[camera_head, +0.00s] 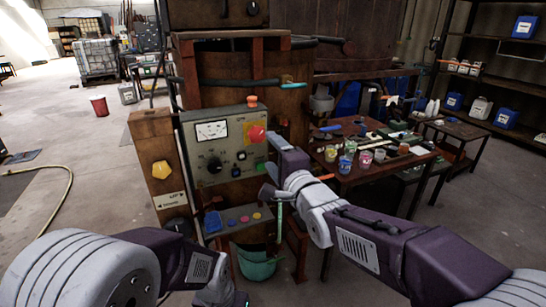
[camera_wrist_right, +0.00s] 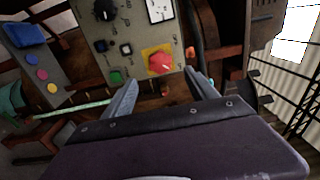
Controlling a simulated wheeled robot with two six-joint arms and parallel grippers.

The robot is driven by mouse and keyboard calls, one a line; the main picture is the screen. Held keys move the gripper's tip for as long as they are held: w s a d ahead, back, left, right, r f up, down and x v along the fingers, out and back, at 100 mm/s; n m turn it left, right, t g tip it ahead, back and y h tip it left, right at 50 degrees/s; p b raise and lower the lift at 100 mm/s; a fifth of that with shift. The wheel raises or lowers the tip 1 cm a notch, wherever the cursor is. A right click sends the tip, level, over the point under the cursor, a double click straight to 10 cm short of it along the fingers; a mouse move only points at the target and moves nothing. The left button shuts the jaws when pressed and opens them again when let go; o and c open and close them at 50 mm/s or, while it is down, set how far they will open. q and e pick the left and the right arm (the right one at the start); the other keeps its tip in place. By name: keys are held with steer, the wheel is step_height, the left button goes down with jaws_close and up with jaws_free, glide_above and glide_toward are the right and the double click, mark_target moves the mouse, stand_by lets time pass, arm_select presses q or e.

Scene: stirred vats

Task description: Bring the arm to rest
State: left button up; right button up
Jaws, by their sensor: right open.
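My right arm comes in from the right and is bent. Its gripper (camera_head: 268,182) is in front of the control panel (camera_head: 205,160), near the panel's lower right edge. In the right wrist view the two grey fingers (camera_wrist_right: 162,80) are apart with nothing held between them. Beyond them is a red button on a yellow plate (camera_wrist_right: 159,62). I cannot tell how far the fingers are from the panel. My left arm reaches in low at the left, and its gripper (camera_head: 222,297) is partly cut off by the bottom edge, its jaws unclear.
Below the panel is a small box with coloured buttons (camera_head: 238,219) and a green bucket (camera_head: 257,266). A table with several cups (camera_head: 346,165) stands to the right, close to my right arm. A hose (camera_head: 62,200) lies on open floor at the left.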

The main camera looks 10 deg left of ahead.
steer(key=w+d+r+m+t+h+p, duration=0.1)
steer(key=w+d+r+h+p, duration=0.15)
steer(key=d, duration=0.35)
steer(key=w+d+r+m+h+p, duration=0.1)
steer(key=w+d+m+p, duration=0.1)
steer(key=d+p, duration=0.3)
steer(key=s+d+f+n+g+h+p, duration=0.1)
steer(key=s+d+f+g+h, duration=0.1)
steer(key=d+f, duration=0.35)
steer(key=s+d+f+g+h+p, duration=0.1)
steer(key=s+d+f+g+h, duration=0.2)
steer(key=d, duration=0.4)
steer(key=s+d+f+n+g, duration=0.3)
steer(key=s+f+n+g, duration=0.2)
steer(key=s+f, duration=0.4)
steer(key=s+d+f+n+g+h+p, duration=0.1)
steer(key=s+d+f+n+g, duration=0.2)
steer(key=s+f+n, duration=0.5)
steer(key=s+g, duration=0.1)
steer(key=s, duration=0.5)
steer(key=shift+f+g, duration=0.4)
